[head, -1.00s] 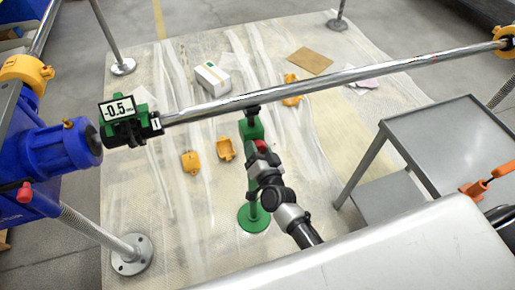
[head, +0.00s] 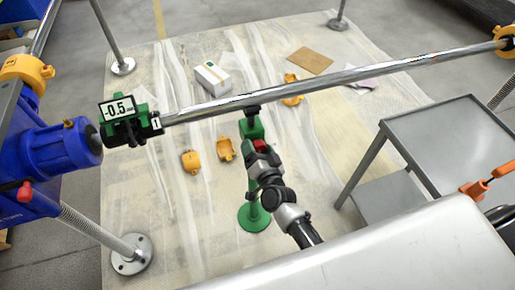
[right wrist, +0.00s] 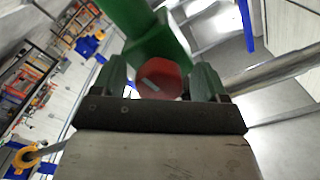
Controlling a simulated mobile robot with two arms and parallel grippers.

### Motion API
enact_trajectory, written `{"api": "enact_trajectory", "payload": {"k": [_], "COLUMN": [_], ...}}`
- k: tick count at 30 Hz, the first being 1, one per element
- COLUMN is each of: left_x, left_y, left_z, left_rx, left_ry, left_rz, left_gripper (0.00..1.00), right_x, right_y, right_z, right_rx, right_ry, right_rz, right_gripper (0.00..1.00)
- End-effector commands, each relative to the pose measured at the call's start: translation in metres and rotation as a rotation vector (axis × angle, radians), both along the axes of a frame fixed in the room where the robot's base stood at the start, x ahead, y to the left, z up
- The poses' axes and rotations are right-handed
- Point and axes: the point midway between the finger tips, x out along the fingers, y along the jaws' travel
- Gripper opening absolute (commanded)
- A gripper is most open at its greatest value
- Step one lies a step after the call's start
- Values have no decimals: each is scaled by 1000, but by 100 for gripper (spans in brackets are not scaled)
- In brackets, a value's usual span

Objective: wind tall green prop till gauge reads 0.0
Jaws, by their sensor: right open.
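The tall green prop (head: 251,128) stands upright under a long steel pipe (head: 330,81), with its round green base (head: 254,217) on the sheet. Its red hex knob (right wrist: 163,80) shows in the right wrist view between the two fingers of my right gripper (right wrist: 162,82). The fingers are apart, one on each side of the knob; I cannot tell whether they touch it. In the head view my right gripper (head: 260,152) is at the prop, hiding part of its stem. The gauge (head: 118,107), on a green clamp at the pipe's left end, reads -0.5. My left gripper is not in view.
A blue motor-like unit (head: 60,148) stands at the left, near the gauge. A grey metal cart (head: 450,140) is at the right. Loose yellow clamps (head: 190,161) and a white box (head: 212,78) lie on the floor sheet.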

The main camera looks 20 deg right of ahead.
Motion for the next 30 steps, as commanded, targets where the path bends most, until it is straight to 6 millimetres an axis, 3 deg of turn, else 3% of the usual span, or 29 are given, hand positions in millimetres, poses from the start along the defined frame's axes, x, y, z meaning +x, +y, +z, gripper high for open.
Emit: {"api": "enact_trajectory", "payload": {"k": [5,12,18,30], "left_x": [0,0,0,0], "left_y": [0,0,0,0], "left_z": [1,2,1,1], "left_rx": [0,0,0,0], "left_ry": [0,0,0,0], "left_rz": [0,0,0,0], "left_gripper": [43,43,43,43], "right_x": [-20,-70,-99,-107], "right_y": [-1,-2,-3,-4], "right_z": [-1,-2,-1,0], "right_rx": [-2,-1,-1,0], "right_ry": [3,4,2,0], "right_rz": [0,0,1,0], "right_gripper": [74,74,74,74]}}
